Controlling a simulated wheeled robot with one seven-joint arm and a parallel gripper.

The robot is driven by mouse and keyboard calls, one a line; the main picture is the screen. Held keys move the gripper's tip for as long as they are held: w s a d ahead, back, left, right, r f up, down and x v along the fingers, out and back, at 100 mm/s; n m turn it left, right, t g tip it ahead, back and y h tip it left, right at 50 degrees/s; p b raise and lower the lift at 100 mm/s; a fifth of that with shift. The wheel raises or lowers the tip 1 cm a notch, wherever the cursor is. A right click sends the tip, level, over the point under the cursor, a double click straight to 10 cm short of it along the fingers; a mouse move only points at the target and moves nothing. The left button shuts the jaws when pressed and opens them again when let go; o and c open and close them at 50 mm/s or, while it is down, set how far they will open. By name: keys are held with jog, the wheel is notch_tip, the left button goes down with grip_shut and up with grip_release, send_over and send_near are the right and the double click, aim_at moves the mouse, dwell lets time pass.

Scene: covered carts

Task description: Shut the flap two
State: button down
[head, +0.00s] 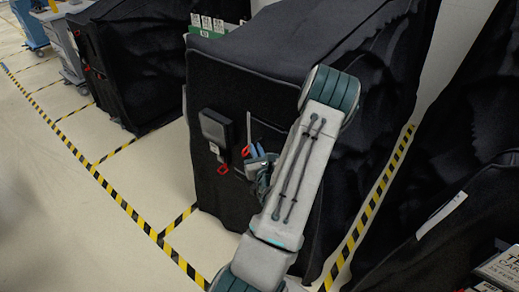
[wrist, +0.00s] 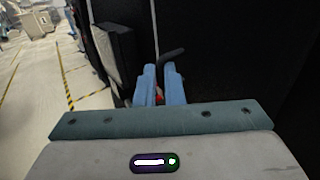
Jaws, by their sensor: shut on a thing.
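A cart under a black cloth cover (head: 225,90) stands in the middle of the head view. Its front panel carries a dark box with a grey face (head: 214,128), also at upper left in the wrist view (wrist: 118,50). Which part is flap two, I cannot tell. My gripper (head: 250,152) is at this front, just right of the box. In the wrist view its blue fingers (wrist: 160,70) are shut on a small red tab (wrist: 159,98), mostly hidden between them. A thin vertical seam or cord (wrist: 154,20) runs above the fingers.
Another black-covered cart (head: 120,75) stands at left, with grey and blue carts behind it. A dark covered cart (head: 450,225) is close at right. Yellow-black floor tape (head: 110,190) marks the bays. The floor (head: 60,215) at left is clear.

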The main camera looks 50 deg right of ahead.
jog(key=shift+w+a+r+t, duration=0.25)
jog(key=shift+w+a+t, duration=0.05)
jog(key=shift+w, duration=0.25)
jog(key=c, duration=1.5)
grip_release()
jog(key=shift+w+a+f+n+y, duration=0.1)
jog(key=shift+w+n+y, duration=0.2)
jog(key=shift+c, duration=0.2)
jog(key=shift+s+f, duration=0.1)
jog(key=shift+s+d, duration=0.15)
jog(key=shift+d, duration=0.05)
jog(key=p+v, duration=0.7)
jog(key=v, duration=0.6)
jog(key=shift+s+a+p, duration=0.25)
jog(key=shift+a+p, duration=0.05)
jog(key=shift+a, duration=0.05)
